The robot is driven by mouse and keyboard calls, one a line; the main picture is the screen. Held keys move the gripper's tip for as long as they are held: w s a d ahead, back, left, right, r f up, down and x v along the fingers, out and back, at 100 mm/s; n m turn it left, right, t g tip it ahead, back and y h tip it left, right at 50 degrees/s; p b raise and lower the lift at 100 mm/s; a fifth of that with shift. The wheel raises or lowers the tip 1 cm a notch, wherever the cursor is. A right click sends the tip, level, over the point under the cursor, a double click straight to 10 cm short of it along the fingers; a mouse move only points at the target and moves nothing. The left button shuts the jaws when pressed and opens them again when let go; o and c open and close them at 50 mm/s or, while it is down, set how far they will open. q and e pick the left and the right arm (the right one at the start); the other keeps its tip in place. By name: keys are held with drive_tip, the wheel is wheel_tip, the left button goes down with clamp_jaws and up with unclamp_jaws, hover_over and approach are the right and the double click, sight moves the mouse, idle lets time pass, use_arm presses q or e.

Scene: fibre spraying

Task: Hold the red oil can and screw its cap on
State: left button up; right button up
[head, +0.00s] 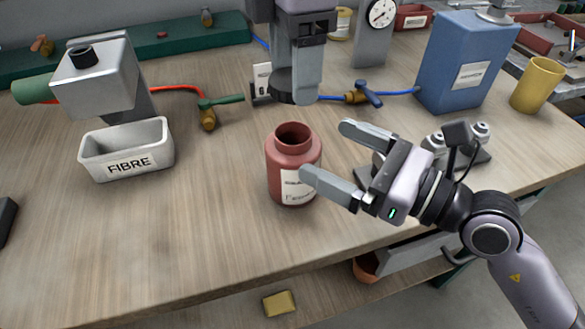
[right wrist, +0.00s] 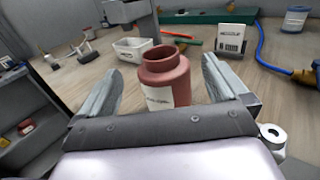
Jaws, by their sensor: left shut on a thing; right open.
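The red oil can (head: 286,180) stands upright on the bench with its round mouth open and a white label on its front. It also shows in the right wrist view (right wrist: 166,82), ahead of and between the spread fingers. My right gripper (head: 326,150) is open at the can's right side, with the near fingertip overlapping the can's edge in the head view; I cannot tell whether they touch. My left gripper (head: 304,92) is above and behind the can, pointing down. It is shut on a dark round piece, apparently the cap (head: 283,84), partly hidden by the fingers.
A white FIBRE bin (head: 127,165) stands left under a grey dispenser (head: 98,82). Brass valves with hoses lie behind the can. A blue canister (head: 465,62) and a yellow cup (head: 537,84) stand at the right. The bench is clear left and front of the can.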

wheel_tip(320, 180, down, 8)
drive_tip(key=shift+x, duration=3.75)
drive_tip(key=shift+r, duration=0.1)
drive_tip(key=c, duration=1.2)
use_arm(q)
hover_over(293, 133)
drive_tip(key=shift+f, duration=2.5)
drive_tip(key=shift+f, duration=0.9)
drive_tip(key=shift+f, duration=0.55)
